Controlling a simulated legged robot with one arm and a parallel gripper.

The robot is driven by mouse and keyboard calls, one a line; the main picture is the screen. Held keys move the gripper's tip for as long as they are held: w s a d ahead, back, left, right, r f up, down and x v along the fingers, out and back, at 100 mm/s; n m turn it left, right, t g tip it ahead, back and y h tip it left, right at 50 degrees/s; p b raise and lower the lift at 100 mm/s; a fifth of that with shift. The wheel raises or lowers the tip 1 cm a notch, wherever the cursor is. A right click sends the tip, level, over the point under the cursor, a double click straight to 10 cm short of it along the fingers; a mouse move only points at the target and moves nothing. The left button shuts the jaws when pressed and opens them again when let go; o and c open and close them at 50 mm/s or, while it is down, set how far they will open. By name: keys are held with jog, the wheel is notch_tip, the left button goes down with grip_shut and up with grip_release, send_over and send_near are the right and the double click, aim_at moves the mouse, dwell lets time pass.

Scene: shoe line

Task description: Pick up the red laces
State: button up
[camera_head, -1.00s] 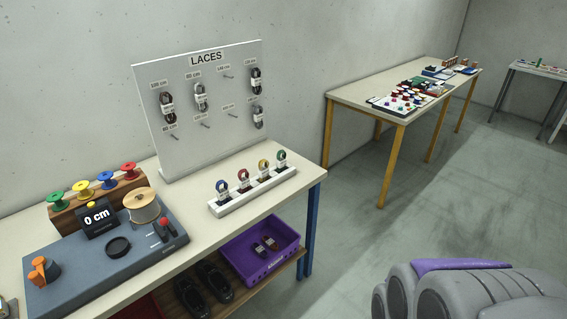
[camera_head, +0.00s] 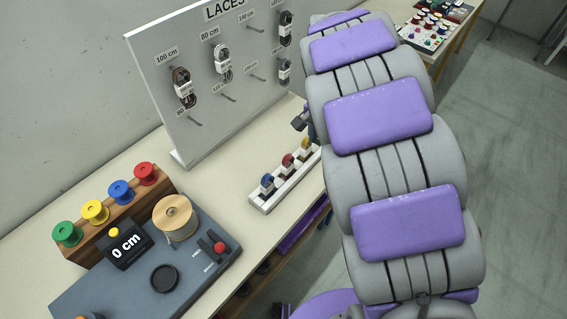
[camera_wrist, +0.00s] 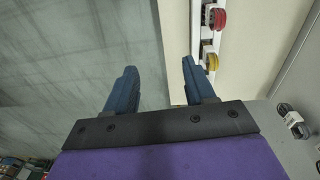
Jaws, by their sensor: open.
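The red laces (camera_head: 287,161) are a small coil standing in a white rack (camera_head: 262,203) on the near table, between a blue coil (camera_head: 267,181) and a yellow coil (camera_head: 305,146). In the wrist view the red laces (camera_wrist: 214,17) show at the top, right of the fingers, with the yellow coil (camera_wrist: 210,60) nearer. My gripper (camera_wrist: 160,70) is open with nothing between its two blue fingers. It is apart from the red laces, with the right finger nearest the rack. In the head view my arm hides most of the gripper and the rack's far end.
A pegboard (camera_head: 215,95) with hanging laces stands behind the rack. A grey measuring station (camera_head: 150,270) with a display, and a wooden block (camera_head: 118,213) holding several coloured spools, are at the left. The table between station and rack is clear. A second table (camera_head: 450,45) stands farther back.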

jog(key=w+a+f+p, duration=0.2)
jog(key=w+a+f, duration=0.1)
jog(key=w+a, duration=0.2)
jog(key=b, duration=0.1)
send_over(289, 164)
jog(key=shift+m+y, duration=0.3)
jog(key=shift+y, duration=0.1)
jog(key=f, duration=0.9)
jog(key=shift+s+d+f, duration=0.2)
jog(key=shift+d+f, duration=0.05)
jog(key=f, duration=0.3)
jog(key=shift+a+f, duration=0.35)
jog(key=shift+a, duration=0.05)
jog(key=shift+w+a+f+b, duration=0.1)
jog(key=shift+a+f+b, duration=0.25)
jog(key=shift+a+f, duration=0.15)
jog(key=f, duration=0.1)
jog(key=d+f, duration=0.1)
jog(key=f, duration=0.1)
jog(key=f+b, duration=0.1)
jog(key=shift+w+d+f, duration=0.15)
jog(key=shift+d, duration=0.15)
jog(key=shift+a, duration=0.15)
